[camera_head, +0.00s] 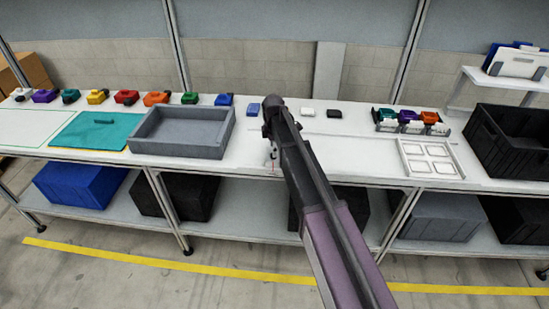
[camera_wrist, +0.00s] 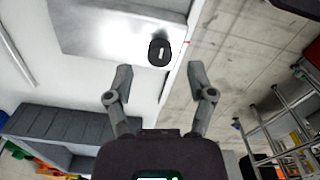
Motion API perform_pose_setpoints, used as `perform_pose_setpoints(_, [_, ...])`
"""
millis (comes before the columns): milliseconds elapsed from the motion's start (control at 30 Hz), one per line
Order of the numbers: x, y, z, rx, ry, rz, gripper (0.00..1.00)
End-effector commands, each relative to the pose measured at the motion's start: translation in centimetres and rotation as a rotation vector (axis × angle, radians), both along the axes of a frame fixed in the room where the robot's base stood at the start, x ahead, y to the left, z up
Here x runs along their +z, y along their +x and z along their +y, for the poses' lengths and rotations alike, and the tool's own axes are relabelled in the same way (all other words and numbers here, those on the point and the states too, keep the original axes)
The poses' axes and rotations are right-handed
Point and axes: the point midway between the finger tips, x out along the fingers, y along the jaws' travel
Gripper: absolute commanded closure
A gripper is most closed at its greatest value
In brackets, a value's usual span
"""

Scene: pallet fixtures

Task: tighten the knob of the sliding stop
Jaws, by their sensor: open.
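A black round knob (camera_wrist: 160,53) with a white mark on its top shows in the wrist view, near the edge of the white bench. Beside it lies a shiny pale metal plate (camera_wrist: 105,30); I cannot tell which part is the sliding stop. My gripper (camera_wrist: 161,82) is open and empty. Its two fingers are spread below the knob in the picture, apart from it, with the knob between their lines. In the head view my arm covers most of the knob's area and my gripper.
The grey tray (camera_head: 181,150) stands left of my arm, with a teal mat (camera_head: 95,135) beyond it. A white tray with square pockets (camera_head: 431,172) and a black crate (camera_head: 512,142) stand to the right. Small coloured parts line the bench's back. The floor in front is clear.

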Motion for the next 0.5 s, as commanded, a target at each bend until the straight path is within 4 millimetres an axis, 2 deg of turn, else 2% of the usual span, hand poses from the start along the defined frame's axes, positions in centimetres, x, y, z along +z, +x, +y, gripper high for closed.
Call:
perform_pose_setpoints(33, [-0.8,0.0,0.0,0.0,0.0,0.0,0.3])
perform_pose_setpoints(200, [-1.9,0.0,0.0,0.0,0.0,0.0,0.3])
perform_pose_setpoints(500, [-2.6,0.0,0.0,0.0,0.0,0.0,0.3])
